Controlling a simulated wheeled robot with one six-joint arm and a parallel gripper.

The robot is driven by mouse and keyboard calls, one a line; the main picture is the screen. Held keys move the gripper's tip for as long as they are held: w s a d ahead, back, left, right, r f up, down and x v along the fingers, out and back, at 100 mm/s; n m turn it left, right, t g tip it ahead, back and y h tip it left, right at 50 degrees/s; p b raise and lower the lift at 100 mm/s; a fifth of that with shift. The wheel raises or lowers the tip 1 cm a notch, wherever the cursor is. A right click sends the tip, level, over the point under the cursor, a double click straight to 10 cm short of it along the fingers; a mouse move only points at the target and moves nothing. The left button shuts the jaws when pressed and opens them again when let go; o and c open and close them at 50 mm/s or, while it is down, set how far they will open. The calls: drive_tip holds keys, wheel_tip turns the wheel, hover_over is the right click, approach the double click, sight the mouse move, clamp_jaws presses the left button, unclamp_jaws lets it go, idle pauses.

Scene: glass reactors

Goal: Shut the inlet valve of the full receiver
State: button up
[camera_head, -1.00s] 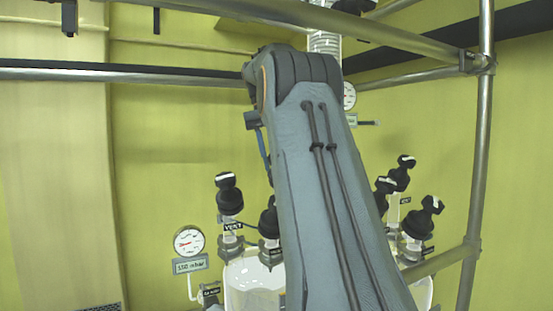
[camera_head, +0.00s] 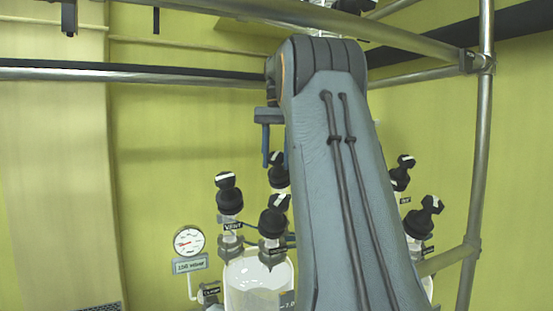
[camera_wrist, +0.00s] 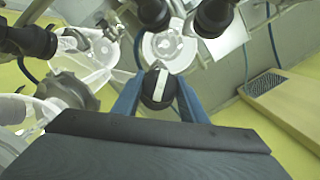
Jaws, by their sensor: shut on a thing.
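My gripper (camera_wrist: 158,98) is shut on a black valve knob (camera_wrist: 157,86) with a white stripe, one blue finger on each side. In the head view the fingers of my gripper (camera_head: 275,147) reach down to this black knob (camera_head: 278,175) at the back, partly behind my arm. A glass receiver (camera_head: 258,283) stands below, with pale contents. Two more black knobs stand over it, one by a VENT label (camera_head: 229,194) and one in front (camera_head: 273,222). The held valve's label and stem are hidden, so I cannot tell which line it serves.
A round gauge (camera_head: 189,241) with a display stands at left. More black knobs (camera_head: 425,215) stand right of my arm, above a second vessel partly hidden by it. Metal frame bars (camera_head: 480,150) cross above and at right. The left wall area is clear.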

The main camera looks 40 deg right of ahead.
drive_tip(key=o, duration=1.1)
drive_tip(key=shift+c, duration=0.2)
